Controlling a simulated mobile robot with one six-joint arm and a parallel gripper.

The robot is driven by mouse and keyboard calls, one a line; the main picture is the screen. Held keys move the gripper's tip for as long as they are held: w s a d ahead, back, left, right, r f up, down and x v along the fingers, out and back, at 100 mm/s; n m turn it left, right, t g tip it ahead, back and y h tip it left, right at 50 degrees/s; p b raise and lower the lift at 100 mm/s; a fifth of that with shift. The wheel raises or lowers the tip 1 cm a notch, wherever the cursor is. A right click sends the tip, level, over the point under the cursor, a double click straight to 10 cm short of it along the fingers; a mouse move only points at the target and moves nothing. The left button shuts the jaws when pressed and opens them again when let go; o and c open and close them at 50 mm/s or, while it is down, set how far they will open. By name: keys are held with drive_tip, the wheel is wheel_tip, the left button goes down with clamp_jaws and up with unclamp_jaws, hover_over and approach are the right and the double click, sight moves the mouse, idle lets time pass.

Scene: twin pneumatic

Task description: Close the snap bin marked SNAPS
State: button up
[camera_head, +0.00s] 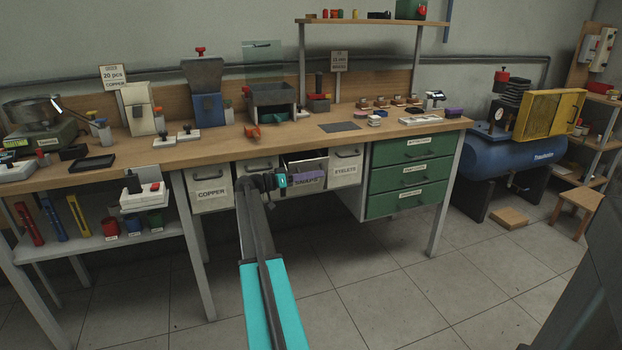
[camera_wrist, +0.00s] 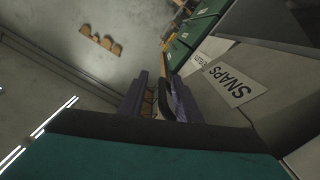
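The SNAPS bin (camera_head: 306,185) sits under the bench between another pale bin and the EYELETS bin. It looks pulled out, with its dark inside showing above the front. Its label (camera_wrist: 232,82) is large and close on the right of the wrist view. My gripper (camera_head: 312,175) is in front of this bin and hides part of its front and label. In the wrist view my gripper (camera_wrist: 160,98) has two purple-grey fingers apart. A dark curved piece shows between them, and I cannot tell whether they touch it or what it is.
The COPPER bin (camera_head: 211,194) and the EYELETS bin (camera_head: 345,168) hang under the bench. A green drawer unit (camera_head: 408,178) stands to the right. The bench top (camera_head: 210,154) above carries several tools. The floor (camera_head: 400,280) in front is clear.

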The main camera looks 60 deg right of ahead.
drive_tip(key=shift+a+f, duration=0.1)
idle(0.3)
drive_tip(key=p+v, duration=0.1)
drive_tip(key=v, duration=1.2)
drive_tip(key=shift+w+a, duration=0.2)
drive_tip(key=shift+w, duration=0.05)
drive_tip(key=shift+c, duration=0.4)
